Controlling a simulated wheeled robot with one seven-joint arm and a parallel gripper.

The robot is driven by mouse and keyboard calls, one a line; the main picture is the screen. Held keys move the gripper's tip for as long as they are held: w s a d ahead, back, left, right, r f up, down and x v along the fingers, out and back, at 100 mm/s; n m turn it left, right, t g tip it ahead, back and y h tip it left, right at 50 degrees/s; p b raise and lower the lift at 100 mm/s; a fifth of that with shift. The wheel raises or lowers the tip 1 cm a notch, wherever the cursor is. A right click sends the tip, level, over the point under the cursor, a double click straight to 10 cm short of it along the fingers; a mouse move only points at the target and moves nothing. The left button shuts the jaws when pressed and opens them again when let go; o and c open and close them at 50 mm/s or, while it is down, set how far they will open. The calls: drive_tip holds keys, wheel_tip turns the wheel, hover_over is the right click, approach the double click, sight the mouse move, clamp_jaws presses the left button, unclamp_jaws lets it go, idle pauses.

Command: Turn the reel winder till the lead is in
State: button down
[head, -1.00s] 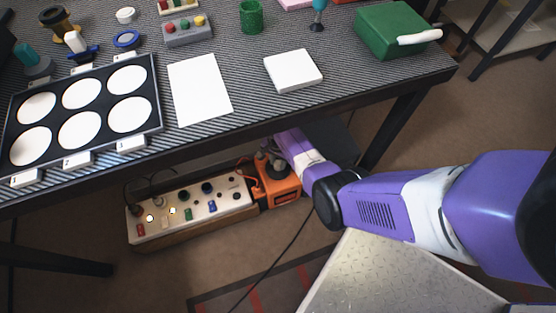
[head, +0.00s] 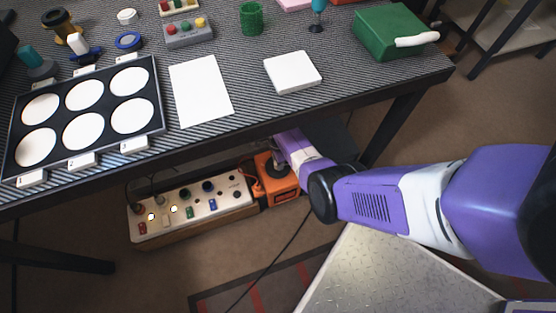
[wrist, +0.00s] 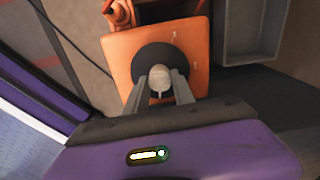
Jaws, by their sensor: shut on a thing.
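The reel winder is an orange box (head: 283,191) below the table edge, at the right end of a panel; it also shows in the wrist view (wrist: 122,62). A dark round disc (wrist: 142,57) sits on its face, with a pale knob (wrist: 159,80) on it. My gripper (wrist: 165,88) is shut on this knob, one finger on each side. In the head view my arm partly covers the winder and hides the fingertips. A dark lead (head: 282,248) runs across the floor from near the winder.
A pale panel (head: 222,212) with knobs, coloured switches and lit lamps adjoins the winder on the left. The ribbed tabletop (head: 250,110) overhangs it. A table leg (head: 388,128) stands to the right. In the wrist view a grey tray-like box (wrist: 236,56) is beside the winder.

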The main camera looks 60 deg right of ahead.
idle(0.4)
drive_tip(key=c, duration=1.1)
unclamp_jaws()
drive_tip(key=shift+o, duration=0.2)
wheel_tip(320, 180, up, 8)
drive_tip(key=p, duration=0.4)
drive_tip(key=shift+f, duration=0.1)
